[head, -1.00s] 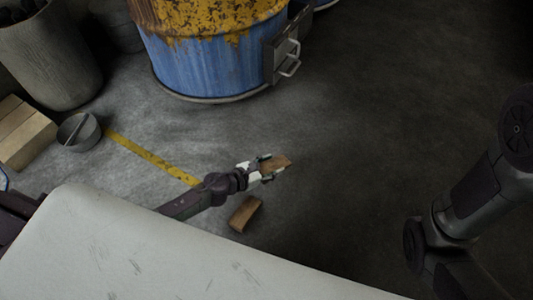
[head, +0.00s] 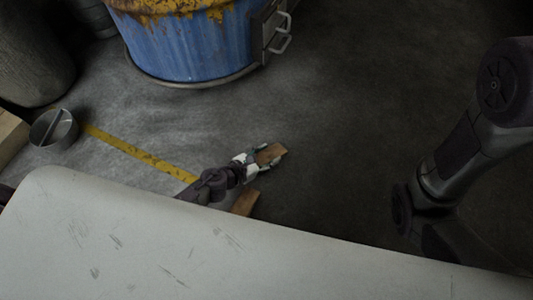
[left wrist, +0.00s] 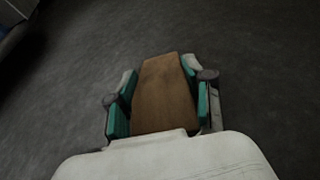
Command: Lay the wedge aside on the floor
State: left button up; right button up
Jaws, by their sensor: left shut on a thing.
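A brown wooden wedge (head: 270,154) is held between the fingertips of my left gripper (head: 261,161). In the left wrist view the wedge (left wrist: 164,93) fills the space between the green finger pads of the left gripper (left wrist: 163,98), with dark floor behind it. I cannot tell how far it is above the floor. A second brown wooden piece (head: 244,203) lies just below the left gripper in the head view, partly hidden by the white surface. My right gripper is not in view; only my right arm shows at the right.
A rusty blue barrel (head: 190,50) with a metal latch stands at the back. A white scratched surface (head: 150,240) fills the front. The dark floor (head: 350,120) right of the gripper is clear.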

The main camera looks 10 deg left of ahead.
pick_arm(q)
jog(key=o, duration=1.2)
jog(key=shift+o, duration=0.2)
